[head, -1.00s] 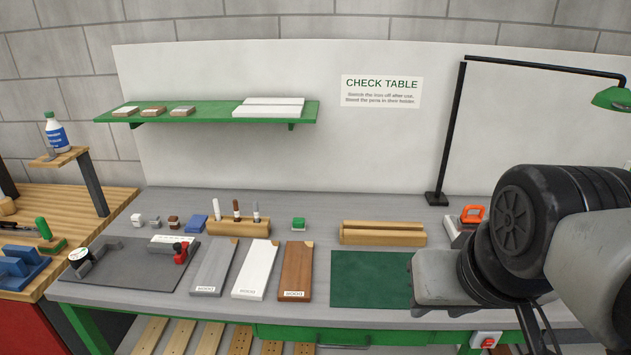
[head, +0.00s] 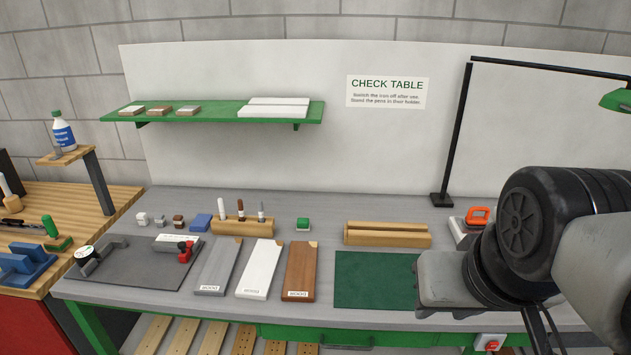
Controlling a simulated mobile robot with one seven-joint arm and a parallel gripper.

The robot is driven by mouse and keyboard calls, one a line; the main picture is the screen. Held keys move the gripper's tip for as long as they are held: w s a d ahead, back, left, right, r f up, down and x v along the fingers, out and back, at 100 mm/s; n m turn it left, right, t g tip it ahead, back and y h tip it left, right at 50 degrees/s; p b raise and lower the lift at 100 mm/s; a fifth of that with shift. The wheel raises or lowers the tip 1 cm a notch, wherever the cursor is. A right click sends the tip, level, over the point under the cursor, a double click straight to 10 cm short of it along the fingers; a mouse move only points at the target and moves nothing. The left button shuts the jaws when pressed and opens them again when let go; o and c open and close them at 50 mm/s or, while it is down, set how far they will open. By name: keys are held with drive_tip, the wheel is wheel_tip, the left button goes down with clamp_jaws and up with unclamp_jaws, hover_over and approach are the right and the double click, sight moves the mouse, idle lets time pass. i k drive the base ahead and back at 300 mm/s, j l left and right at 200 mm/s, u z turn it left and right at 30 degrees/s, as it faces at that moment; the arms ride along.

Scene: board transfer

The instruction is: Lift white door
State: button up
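The white door board (head: 259,270) lies flat on the grey bench top. It has a small label on its near end and a tan corner at its far end. A grey board (head: 218,266) lies close on its left and a brown board (head: 300,269) close on its right. The grey end of my arm, with my gripper (head: 450,280), is at the right, over the right edge of the green mat (head: 370,280), well apart from the white board. Its fingers cannot be made out, nor whether it holds anything.
A wooden pen holder (head: 241,227) with several pens stands behind the boards. A wooden block rack (head: 387,235) stands behind the green mat. A dark mat (head: 135,272) with tools lies to the left. A green shelf (head: 215,113) holds more boards. A black lamp post (head: 451,140) rises at right.

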sight(256, 280)
drive_tip(key=i+j+z, duration=0.1)
drive_tip(key=j, duration=0.7)
drive_tip(key=i+j+z, duration=0.15)
drive_tip(key=j, duration=0.65)
drive_tip(key=j+z, duration=0.1)
drive_tip(key=j, duration=0.7)
drive_tip(key=i, duration=0.05)
